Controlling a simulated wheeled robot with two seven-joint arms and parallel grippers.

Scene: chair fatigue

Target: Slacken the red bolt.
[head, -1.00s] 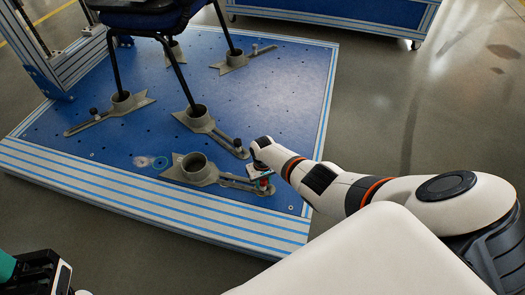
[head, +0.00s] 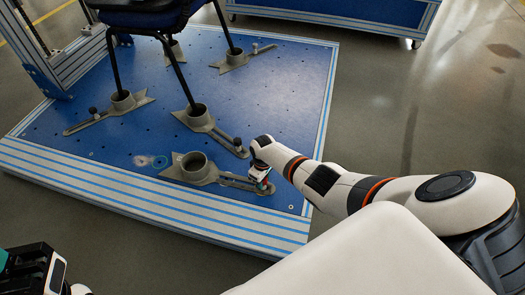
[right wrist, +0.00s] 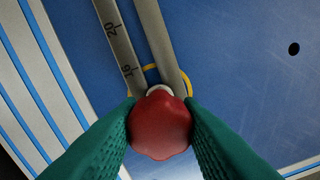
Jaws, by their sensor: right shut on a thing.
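The red bolt (right wrist: 160,127) has a round red knob head, seen close up in the right wrist view. It sits over the slot of a grey slotted arm with ruler marks (right wrist: 117,45). My right gripper (right wrist: 160,110) has green fingers on both sides of the knob and is shut on it. In the head view my right gripper (head: 262,178) is at the slotted end of the near grey holder (head: 200,172), largely hiding the bolt. My left gripper (head: 35,272) is partly in view at the lower left corner, away from the platform; its jaw opening does not show.
A blue platform (head: 110,140) with striped metal edges carries several grey holders with black knobs. Dark chair legs (head: 177,70) stand in some of them. A yellow ring (right wrist: 186,80) surrounds the bolt. Floor is clear at the right.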

